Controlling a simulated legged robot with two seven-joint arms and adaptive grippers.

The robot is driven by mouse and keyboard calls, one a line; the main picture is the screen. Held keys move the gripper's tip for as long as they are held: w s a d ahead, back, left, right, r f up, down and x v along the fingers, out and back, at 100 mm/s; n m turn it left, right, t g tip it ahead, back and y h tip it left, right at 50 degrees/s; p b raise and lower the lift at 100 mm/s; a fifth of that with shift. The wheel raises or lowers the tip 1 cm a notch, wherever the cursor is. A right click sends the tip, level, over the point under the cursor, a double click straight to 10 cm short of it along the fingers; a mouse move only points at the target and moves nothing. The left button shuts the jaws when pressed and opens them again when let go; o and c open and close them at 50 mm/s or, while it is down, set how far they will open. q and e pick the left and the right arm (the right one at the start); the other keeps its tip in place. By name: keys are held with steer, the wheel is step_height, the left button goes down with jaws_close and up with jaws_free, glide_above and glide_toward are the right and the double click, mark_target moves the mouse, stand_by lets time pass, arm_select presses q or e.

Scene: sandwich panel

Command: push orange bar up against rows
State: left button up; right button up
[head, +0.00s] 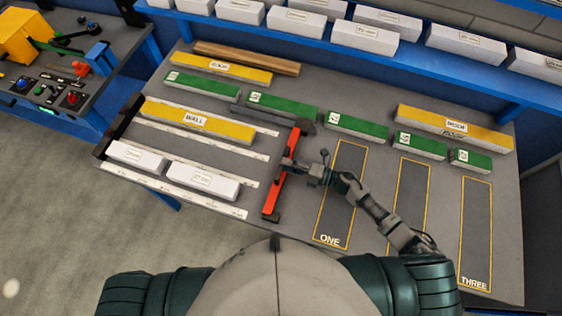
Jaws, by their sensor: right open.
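The orange bar (272,201) lies lengthwise on the grey table, with dark pieces at its far and near ends. It is at the right ends of the rows, which are marked by white strips (200,203). A small gap seems to show between the bar and the near strips. My right gripper (294,165) is open at the middle of the bar, on its right side. I cannot tell whether it touches the bar or a dark part on it. My left gripper is not in view.
Green bars (282,106) cross the table behind, one close to the orange bar's far end. Yellow-outlined slots, including ONE (341,195), lie empty at right. A blue shelf (400,62) borders the back.

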steer(key=shift+x, duration=0.9)
steer(key=shift+w, duration=0.1)
steer(key=shift+d, duration=0.1)
steer(key=shift+a, duration=0.2)
jaws_close()
steer(key=shift+a+f, duration=0.1)
steer(key=shift+a, duration=0.05)
